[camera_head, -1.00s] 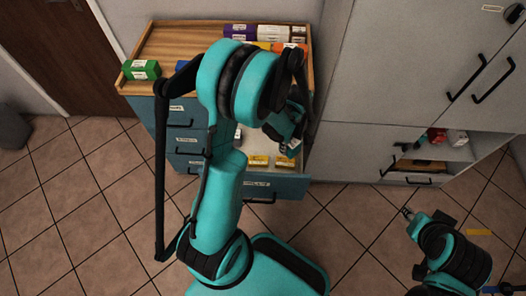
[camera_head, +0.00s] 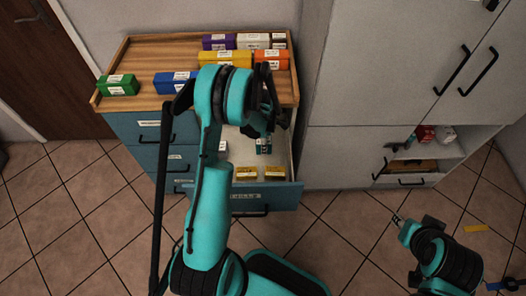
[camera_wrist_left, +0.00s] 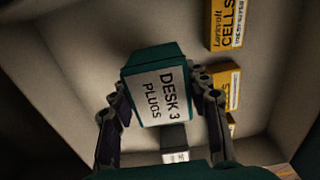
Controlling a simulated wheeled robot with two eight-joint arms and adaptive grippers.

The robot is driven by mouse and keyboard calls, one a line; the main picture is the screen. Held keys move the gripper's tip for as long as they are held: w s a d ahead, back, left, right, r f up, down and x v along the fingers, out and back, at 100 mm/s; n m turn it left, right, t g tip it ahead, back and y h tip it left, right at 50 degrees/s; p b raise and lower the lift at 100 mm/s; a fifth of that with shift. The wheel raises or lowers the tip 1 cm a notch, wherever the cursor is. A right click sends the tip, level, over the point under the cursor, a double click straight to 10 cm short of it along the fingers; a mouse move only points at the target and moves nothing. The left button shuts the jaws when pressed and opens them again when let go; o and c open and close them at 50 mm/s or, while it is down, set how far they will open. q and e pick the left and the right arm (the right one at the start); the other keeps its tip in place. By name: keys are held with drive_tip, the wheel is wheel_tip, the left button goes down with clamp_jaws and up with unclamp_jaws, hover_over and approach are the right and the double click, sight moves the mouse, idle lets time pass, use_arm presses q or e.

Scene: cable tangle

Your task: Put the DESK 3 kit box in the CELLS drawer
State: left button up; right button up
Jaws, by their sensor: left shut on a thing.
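The teal DESK 3 kit box (camera_wrist_left: 157,62) is in the wrist view, its white label reading "DESK 3 PLUGS". My left gripper (camera_wrist_left: 160,115) is shut on it, one finger on each side. In the head view the box (camera_head: 263,147) shows just under my gripper, inside the open drawer (camera_head: 280,196). I cannot tell whether it touches the drawer floor. Yellow boxes lie in that drawer, one (camera_wrist_left: 226,25) reading "CELLS". The drawer's front label is too small to read. My right gripper (camera_head: 397,219) is low at the right, away from the drawer; its jaws are too small to judge.
The cabinet's wooden top (camera_head: 140,62) carries a green box (camera_head: 118,85), a blue box (camera_head: 174,83), a yellow box (camera_head: 225,58) and others. A tall grey cabinet (camera_head: 345,90) stands close on the drawer's right. The drawer's middle has bare floor around the held box.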

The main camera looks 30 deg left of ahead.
use_arm(q)
drive_tip(key=shift+w+a+f, duration=0.25)
drive_tip(key=shift+f, duration=0.2)
wheel_tip(320, 180, down, 4)
drive_tip(key=shift+r+b, duration=0.15)
drive_tip(key=shift+b, duration=0.95)
drive_tip(key=shift+r, duration=0.1)
drive_tip(key=o, duration=1.2)
